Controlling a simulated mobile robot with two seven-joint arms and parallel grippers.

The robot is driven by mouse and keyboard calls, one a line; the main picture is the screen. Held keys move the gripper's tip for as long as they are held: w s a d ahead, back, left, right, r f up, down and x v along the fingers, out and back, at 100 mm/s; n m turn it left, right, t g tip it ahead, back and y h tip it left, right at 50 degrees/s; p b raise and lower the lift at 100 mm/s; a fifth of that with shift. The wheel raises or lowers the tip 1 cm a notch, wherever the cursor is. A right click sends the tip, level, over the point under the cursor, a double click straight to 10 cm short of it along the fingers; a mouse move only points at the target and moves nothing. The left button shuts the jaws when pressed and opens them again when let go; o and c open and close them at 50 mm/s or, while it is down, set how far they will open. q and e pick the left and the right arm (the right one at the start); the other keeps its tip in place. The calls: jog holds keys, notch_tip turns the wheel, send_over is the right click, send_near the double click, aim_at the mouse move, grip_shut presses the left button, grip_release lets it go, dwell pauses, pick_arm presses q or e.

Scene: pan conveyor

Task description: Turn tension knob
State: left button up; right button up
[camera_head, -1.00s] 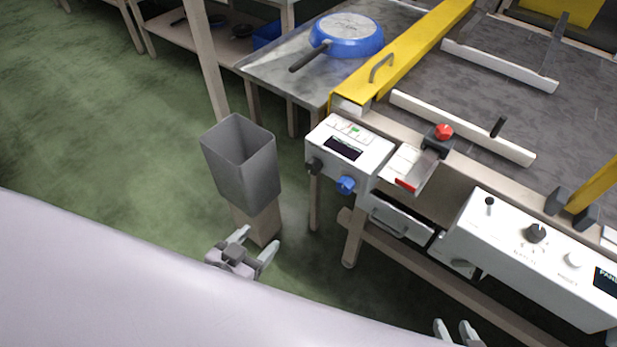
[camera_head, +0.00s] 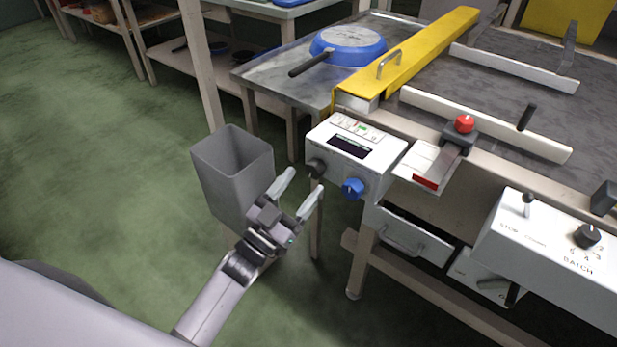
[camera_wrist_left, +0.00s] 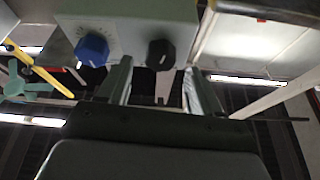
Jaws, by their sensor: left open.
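A white control box (camera_head: 385,160) with a small dark display carries a black knob (camera_head: 317,168) and a blue knob (camera_head: 352,188) on its front. No label tells me which one is the tension knob. My left gripper (camera_head: 298,190) is open and empty, just in front of and below the black knob. In the left wrist view, the black knob (camera_wrist_left: 160,54) shows ahead between the tips of the open fingers (camera_wrist_left: 160,78), apart from them. The blue knob (camera_wrist_left: 92,48) is to the left of the fingers there. My right gripper is out of view.
A grey bin (camera_head: 232,170) stands close behind and left of my left gripper. A red button (camera_head: 464,124) and a second control panel (camera_head: 550,240) are to the right. A drawer (camera_head: 412,240) is below. A blue pan (camera_head: 348,46) lies on the metal table behind.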

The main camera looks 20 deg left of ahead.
aim_at(311, 173)
pick_arm(q)
jog(key=shift+x, duration=1.6)
jog(key=c, duration=1.1)
jog(key=shift+o, duration=0.2)
jog(key=shift+a+m+h, duration=0.1)
jog(key=shift+m+h, duration=0.3)
jog(key=shift+m, duration=0.2)
jog(key=shift+m+g+h, duration=0.3)
jog(key=shift+m, duration=0.5)
jog(key=shift+a+m+g+h, duration=0.1)
jog(key=shift+m+g+h, duration=0.45)
jog(key=shift+m, duration=0.8)
jog(key=shift+m+g+h, duration=0.45)
jog(key=shift+m+h, duration=0.1)
jog(key=shift+m, duration=0.8)
